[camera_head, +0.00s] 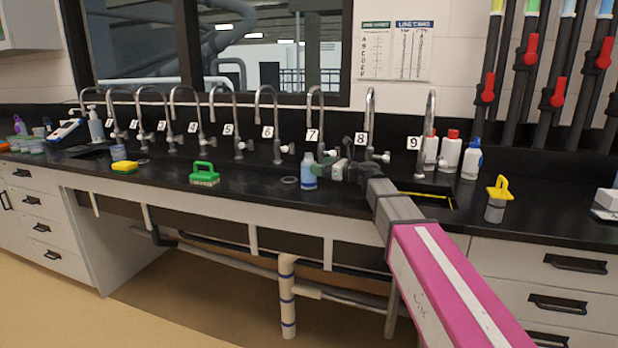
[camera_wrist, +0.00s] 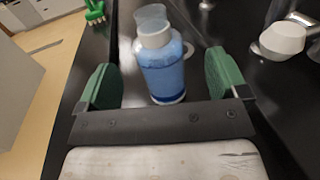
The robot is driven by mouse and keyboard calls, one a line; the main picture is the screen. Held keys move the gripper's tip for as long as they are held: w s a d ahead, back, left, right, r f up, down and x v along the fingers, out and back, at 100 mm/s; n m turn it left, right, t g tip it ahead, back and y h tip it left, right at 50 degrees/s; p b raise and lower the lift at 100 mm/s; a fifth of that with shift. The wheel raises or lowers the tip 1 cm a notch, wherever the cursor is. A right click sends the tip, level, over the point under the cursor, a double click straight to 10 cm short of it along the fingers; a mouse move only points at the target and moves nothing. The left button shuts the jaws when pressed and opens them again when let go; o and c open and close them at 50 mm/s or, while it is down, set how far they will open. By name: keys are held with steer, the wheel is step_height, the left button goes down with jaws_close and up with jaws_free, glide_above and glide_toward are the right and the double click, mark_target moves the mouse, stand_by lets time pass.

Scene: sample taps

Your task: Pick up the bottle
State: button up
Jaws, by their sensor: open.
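A bottle (camera_head: 308,172) with blue contents and a pale top stands upright on the black counter, near taps 6 and 7. In the wrist view the bottle (camera_wrist: 163,68) stands between the two green finger pads of my gripper (camera_wrist: 162,85). In the head view my gripper (camera_head: 331,168) is at counter height just right of the bottle. My arm reaches in from the lower right. The far side of the bottle is hidden.
Numbered taps (camera_head: 264,120) line the back of the counter (camera_head: 255,185). A green brush (camera_head: 204,174) and a yellow sponge (camera_head: 125,167) lie to the left. White bottles (camera_head: 450,152) and a yellow-handled brush (camera_head: 497,199) stand right. The counter between green brush and bottle is mostly clear.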

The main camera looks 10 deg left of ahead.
mark_target(309, 163)
steer(key=x, duration=0.5)
steer(key=shift+a+f, duration=0.2)
steer(key=shift+a, duration=0.15)
steer(key=c, duration=1.1)
steer(key=shift+c, duration=0.7)
steer(key=shift+r, duration=0.15)
